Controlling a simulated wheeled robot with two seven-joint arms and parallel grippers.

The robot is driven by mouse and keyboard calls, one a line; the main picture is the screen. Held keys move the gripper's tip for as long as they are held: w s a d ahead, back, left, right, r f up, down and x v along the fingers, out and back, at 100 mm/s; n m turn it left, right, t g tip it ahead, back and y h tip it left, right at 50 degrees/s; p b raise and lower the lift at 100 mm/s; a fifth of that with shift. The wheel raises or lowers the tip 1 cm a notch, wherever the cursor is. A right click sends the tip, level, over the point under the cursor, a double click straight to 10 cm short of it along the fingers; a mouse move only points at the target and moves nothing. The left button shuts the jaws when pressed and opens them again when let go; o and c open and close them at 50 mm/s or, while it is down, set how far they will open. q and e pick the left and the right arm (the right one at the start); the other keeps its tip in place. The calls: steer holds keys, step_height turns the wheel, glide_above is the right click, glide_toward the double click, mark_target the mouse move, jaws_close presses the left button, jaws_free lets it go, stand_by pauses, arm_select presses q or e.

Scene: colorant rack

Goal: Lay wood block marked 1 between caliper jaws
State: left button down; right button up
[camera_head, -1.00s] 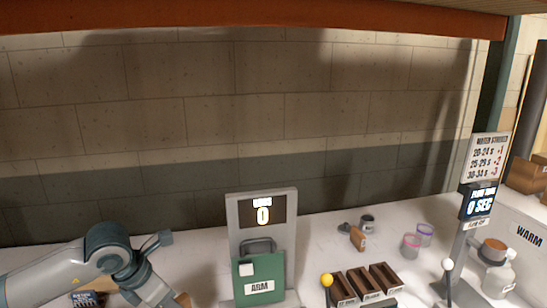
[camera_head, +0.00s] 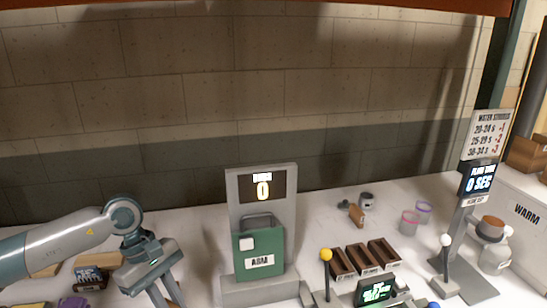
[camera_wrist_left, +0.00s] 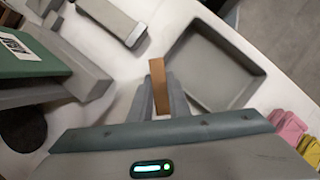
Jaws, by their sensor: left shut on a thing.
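My left gripper (camera_wrist_left: 162,98) is shut on a brown wood block (camera_wrist_left: 158,82), whose narrow end sticks out past the fingertips in the left wrist view. No number shows on its visible face. In the head view my left gripper (camera_head: 166,292) points down at the lower left, with a bit of brown at its fingers by the bottom edge. A long grey tool (camera_wrist_left: 112,18) lies on the white table in the wrist view; I cannot tell whether it is the caliper. No caliper jaws are clearly recognisable. My right gripper is not in view.
A grey tray (camera_wrist_left: 258,70) lies beside the block. Brown bins (camera_head: 366,257), a yellow-topped post (camera_head: 326,256) and cups stand farther right. Pink pieces (camera_wrist_left: 288,124) lie at the wrist view's right edge.

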arm_select(q)
steer(key=s+m+y, duration=0.1)
steer(key=m, duration=0.3)
steer(key=s+m+g+y, duration=0.1)
steer(key=s+m, duration=0.1)
steer(key=m, duration=0.2)
steer(key=s+m+g+y, duration=0.1)
steer(key=s+m+y, duration=0.1)
steer(key=m, duration=0.1)
steer(key=shift+s+d+r+m, duration=0.1)
steer(key=shift+s+d+m, duration=0.1)
steer(key=shift+m, duration=0.2)
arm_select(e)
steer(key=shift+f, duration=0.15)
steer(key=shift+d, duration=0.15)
